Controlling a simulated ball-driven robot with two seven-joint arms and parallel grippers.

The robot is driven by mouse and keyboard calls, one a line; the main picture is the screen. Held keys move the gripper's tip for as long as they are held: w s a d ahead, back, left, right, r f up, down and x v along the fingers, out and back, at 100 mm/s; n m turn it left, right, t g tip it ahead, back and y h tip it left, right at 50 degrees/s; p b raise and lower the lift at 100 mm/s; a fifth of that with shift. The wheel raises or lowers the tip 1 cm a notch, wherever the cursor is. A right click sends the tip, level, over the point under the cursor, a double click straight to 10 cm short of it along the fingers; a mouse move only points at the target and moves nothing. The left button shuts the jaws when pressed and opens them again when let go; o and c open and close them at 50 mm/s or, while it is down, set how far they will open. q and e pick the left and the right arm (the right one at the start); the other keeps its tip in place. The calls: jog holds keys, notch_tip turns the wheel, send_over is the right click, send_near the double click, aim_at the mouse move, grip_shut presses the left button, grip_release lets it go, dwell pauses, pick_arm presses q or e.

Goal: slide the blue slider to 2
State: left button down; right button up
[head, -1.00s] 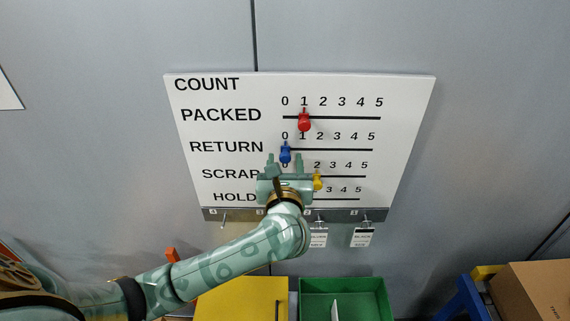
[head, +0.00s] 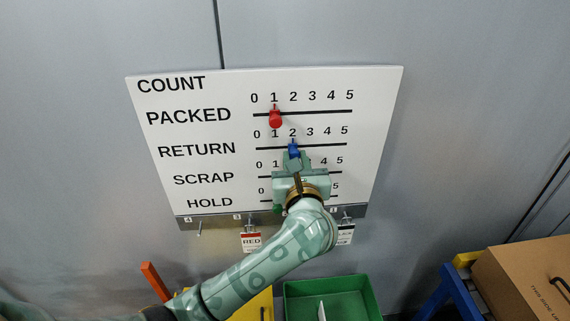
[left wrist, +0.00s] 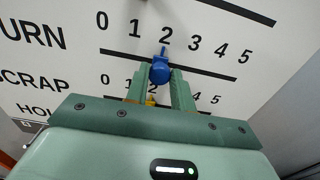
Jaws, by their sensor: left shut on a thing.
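The blue slider (head: 293,149) sits on the RETURN row's line, right under the number 2. It also shows in the left wrist view (left wrist: 160,70), below the 2 on its line. My left gripper (head: 292,158) is shut on the blue slider, with one finger on each side of it in the left wrist view (left wrist: 162,80). The white count board (head: 385,110) carries rows PACKED, RETURN, SCRAP and HOLD, each numbered 0 to 5. My right gripper is in neither view.
The red slider (head: 275,117) stands at 1 on the PACKED row. A yellow slider (left wrist: 151,100) shows behind my gripper on the SCRAP row. Tags hang below the board, one reading RED (head: 251,242). A green bin (head: 360,297) and a cardboard box (head: 525,285) stand below.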

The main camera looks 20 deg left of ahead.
pick_arm(q)
jog(key=c, duration=1.2)
grip_release()
jog(key=shift+s, duration=0.15)
jog(key=p+v, duration=0.1)
jog(key=v, duration=1.5)
jog(key=shift+d+p, duration=0.1)
jog(key=shift+p, duration=0.25)
jog(key=shift+f, duration=0.1)
